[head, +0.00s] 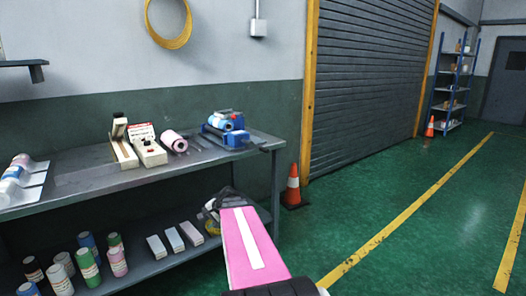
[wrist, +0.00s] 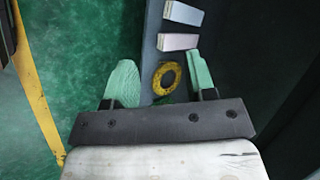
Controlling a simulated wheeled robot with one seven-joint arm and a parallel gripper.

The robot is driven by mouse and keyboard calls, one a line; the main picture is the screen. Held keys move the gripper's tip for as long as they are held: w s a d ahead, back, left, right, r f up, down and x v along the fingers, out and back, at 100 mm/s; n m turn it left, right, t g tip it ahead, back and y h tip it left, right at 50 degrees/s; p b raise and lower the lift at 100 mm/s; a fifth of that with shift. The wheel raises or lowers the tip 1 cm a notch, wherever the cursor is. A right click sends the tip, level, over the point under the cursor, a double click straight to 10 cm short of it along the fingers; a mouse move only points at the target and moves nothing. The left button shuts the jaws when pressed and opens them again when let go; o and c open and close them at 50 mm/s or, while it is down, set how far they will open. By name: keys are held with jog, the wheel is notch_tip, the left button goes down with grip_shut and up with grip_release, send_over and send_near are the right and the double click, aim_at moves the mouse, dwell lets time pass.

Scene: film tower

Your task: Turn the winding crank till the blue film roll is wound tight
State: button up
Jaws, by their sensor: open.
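The blue winder (head: 238,138) stands at the right end of the bench top in the head view. The blue film roll (head: 222,124) sits on it. A dark part, possibly the crank, sticks out from its right side over the bench end; its handle is too small to make out clearly. My gripper (head: 226,196) is in front of and below the bench top, apart from the winder. In the wrist view my gripper (wrist: 160,72) is open, its two green fingers wide apart with nothing held. The winder, roll and crank are not in the wrist view.
The bench (head: 75,180) also carries a cream device (head: 150,150) and a pink roll (head: 173,140). An orange cone (head: 293,186) stands right of the bench.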

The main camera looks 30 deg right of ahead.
jog(key=w+d+r+m+t, duration=0.4)
jog(key=d+r+m, duration=0.2)
jog(key=d, duration=0.6)
jog(key=m+t+h, duration=0.4)
jog(key=m+t, duration=0.4)
jog(key=m, duration=0.4)
send_near(260, 148)
jog(key=w, duration=0.8)
jog(key=shift+w+d+f, duration=0.15)
jog(key=shift+d+f, duration=0.05)
jog(key=shift+f, duration=0.1)
grip_shut()
